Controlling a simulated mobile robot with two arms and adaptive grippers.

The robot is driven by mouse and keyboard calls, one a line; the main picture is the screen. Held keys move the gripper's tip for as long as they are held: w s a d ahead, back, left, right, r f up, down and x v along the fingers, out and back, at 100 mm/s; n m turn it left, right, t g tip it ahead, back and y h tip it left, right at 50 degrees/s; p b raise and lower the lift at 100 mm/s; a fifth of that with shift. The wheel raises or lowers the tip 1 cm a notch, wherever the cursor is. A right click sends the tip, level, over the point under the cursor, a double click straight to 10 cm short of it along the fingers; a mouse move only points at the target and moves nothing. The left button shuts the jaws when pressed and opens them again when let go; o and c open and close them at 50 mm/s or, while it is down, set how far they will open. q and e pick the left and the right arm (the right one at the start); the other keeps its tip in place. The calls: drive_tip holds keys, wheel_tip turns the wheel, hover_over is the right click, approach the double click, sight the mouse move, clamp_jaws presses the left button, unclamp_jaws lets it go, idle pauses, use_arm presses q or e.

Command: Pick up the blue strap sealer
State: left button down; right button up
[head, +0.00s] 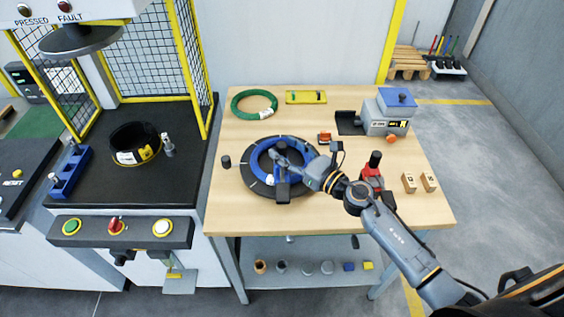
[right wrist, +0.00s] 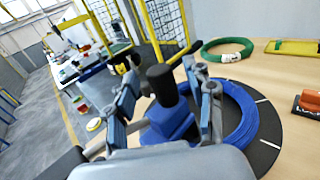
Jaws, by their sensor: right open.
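The blue strap sealer (right wrist: 170,122) has a blue body and an upright black handle. In the right wrist view it stands between the two spread fingers of my right gripper (right wrist: 165,92), with the blue coil behind it. In the head view my right gripper (head: 281,170) is over the blue coil, and the gripper hides most of the sealer. The right gripper is open. I cannot tell whether a finger touches the sealer. My left gripper is in neither view.
The blue coil (head: 262,152) lies on a black disc on the wooden table (head: 230,217). A red tool with a black handle (head: 374,163) stands right of the gripper. A green coil (head: 254,104) lies behind. Wooden blocks (head: 409,182) and a grey machine (head: 385,118) stand to the right.

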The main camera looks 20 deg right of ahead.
drive_tip(key=shift+x, duration=1.1)
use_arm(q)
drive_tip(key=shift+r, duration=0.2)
use_arm(e)
drive_tip(key=shift+s+d, duration=0.1)
drive_tip(key=shift+c, duration=0.2)
drive_tip(key=c, duration=0.4)
clamp_jaws()
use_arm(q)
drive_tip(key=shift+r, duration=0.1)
use_arm(e)
drive_tip(key=shift+r, duration=0.15)
